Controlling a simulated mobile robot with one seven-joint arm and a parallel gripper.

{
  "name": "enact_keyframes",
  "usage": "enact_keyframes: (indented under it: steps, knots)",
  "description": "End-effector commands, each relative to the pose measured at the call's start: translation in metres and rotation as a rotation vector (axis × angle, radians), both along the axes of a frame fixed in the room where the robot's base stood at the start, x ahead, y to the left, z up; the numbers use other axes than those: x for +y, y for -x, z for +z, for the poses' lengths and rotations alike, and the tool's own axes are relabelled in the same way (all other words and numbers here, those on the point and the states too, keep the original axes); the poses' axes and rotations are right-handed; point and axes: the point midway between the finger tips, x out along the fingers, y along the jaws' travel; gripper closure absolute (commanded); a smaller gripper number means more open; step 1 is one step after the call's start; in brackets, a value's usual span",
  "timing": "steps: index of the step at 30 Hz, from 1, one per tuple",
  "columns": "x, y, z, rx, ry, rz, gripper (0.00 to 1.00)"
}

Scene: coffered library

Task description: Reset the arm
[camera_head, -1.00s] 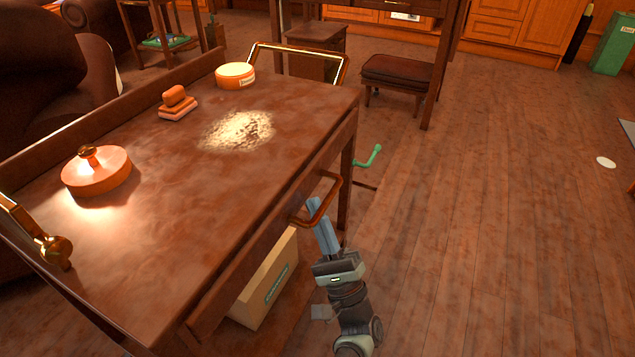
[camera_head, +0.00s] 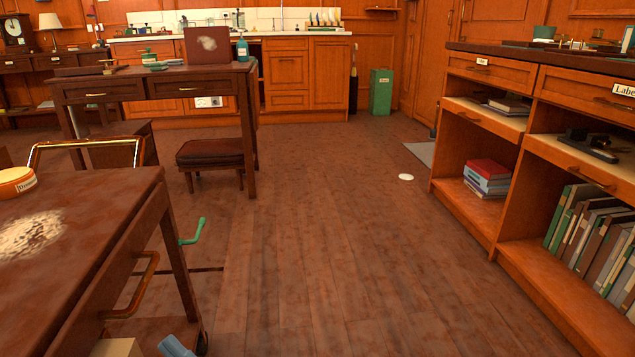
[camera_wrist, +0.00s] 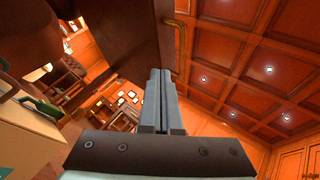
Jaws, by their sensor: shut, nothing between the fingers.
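My gripper (camera_wrist: 159,80) is shut and empty, with its two grey fingers together in the wrist view. The tips of its fingers (camera_head: 174,347) also show at the bottom edge of the head view, beside the front of the wooden trolley table (camera_head: 85,225). In the wrist view the underside or side of a dark wooden piece and a brass handle (camera_wrist: 177,50) lie close beyond the fingers. The trolley's brass handle (camera_head: 140,285) stands just above and left of the fingers in the head view. The rest of my arm is out of the head view.
A pale powder patch (camera_head: 30,233) and a round tin (camera_head: 15,181) are on the trolley top. A green crank (camera_head: 193,232) stands beyond it. A stool (camera_head: 209,157) is near the desk. Shelves (camera_head: 498,248) line the right. A white disc (camera_head: 405,177) lies on the open wooden floor between.

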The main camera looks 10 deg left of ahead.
Motion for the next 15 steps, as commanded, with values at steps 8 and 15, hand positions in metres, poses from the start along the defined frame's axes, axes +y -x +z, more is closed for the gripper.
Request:
enact_keyframes:
  steps: [8,15]
  knots:
    - [0.012,-0.011,-0.004,-0.312,0.55,-0.057,1.0]
    - [-0.03,-0.054,-0.014,-0.625,1.172,-0.296,1.0]
